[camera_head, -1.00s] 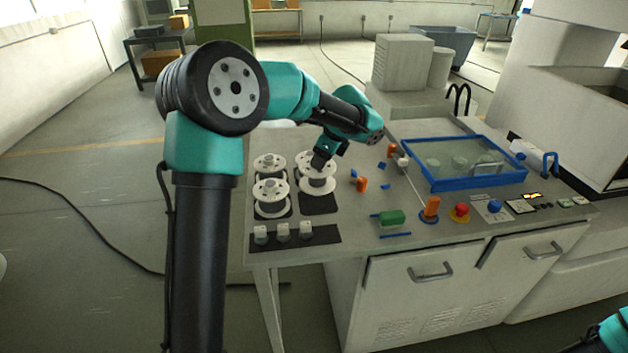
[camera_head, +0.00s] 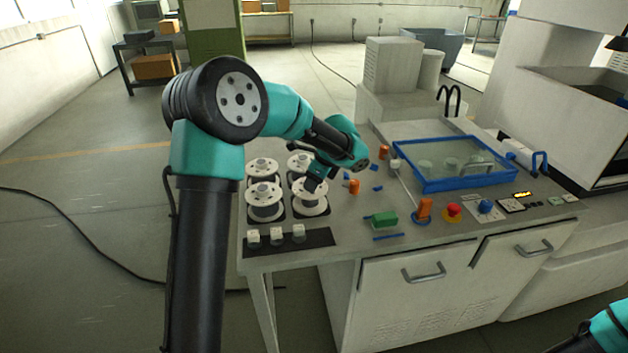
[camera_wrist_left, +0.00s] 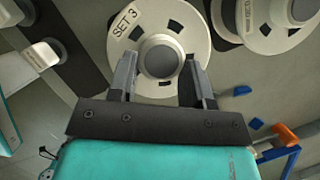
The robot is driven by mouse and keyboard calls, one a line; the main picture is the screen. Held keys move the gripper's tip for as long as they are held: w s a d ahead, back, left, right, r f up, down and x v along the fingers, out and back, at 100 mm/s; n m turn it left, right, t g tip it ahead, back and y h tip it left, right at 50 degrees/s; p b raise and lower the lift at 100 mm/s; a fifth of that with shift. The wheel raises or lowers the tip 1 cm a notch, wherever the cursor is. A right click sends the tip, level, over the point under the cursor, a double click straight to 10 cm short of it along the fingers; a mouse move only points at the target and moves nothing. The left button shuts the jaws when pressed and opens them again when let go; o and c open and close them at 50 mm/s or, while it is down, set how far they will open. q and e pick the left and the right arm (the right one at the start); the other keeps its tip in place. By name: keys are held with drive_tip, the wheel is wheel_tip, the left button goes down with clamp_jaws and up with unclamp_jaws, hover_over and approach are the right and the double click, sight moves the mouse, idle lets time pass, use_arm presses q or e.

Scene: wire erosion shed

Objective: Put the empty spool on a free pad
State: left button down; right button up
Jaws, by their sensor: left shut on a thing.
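A white spool (camera_head: 310,199) marked "SET 3" is at the front right of a two-by-two group of spools. My left gripper (camera_head: 312,186) is shut on it from above. In the left wrist view, the fingers stand on either side of the spool's grey centre (camera_wrist_left: 160,61). The spool is upright over the front-right dark pad, which it almost fully covers; I cannot tell if it touches. Other spools stand at the front left (camera_head: 264,201), back left (camera_head: 262,170) and back right (camera_head: 300,162). My right gripper is out of view; only part of that arm shows.
A dark strip (camera_head: 320,240) with small white blocks lies along the front. Orange pieces (camera_head: 354,187), a green block (camera_head: 384,218) and a blue-framed clear lid (camera_head: 430,186) are to the right on the grey bench (camera_head: 345,235).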

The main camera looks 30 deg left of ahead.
use_arm(q)
drive_tip(key=shift+f, duration=0.1)
drive_tip(key=c, duration=0.5)
unclamp_jaws()
drive_tip(key=shift+c, duration=0.2)
drive_tip(key=v, duration=1.2)
drive_tip(key=shift+d, duration=0.1)
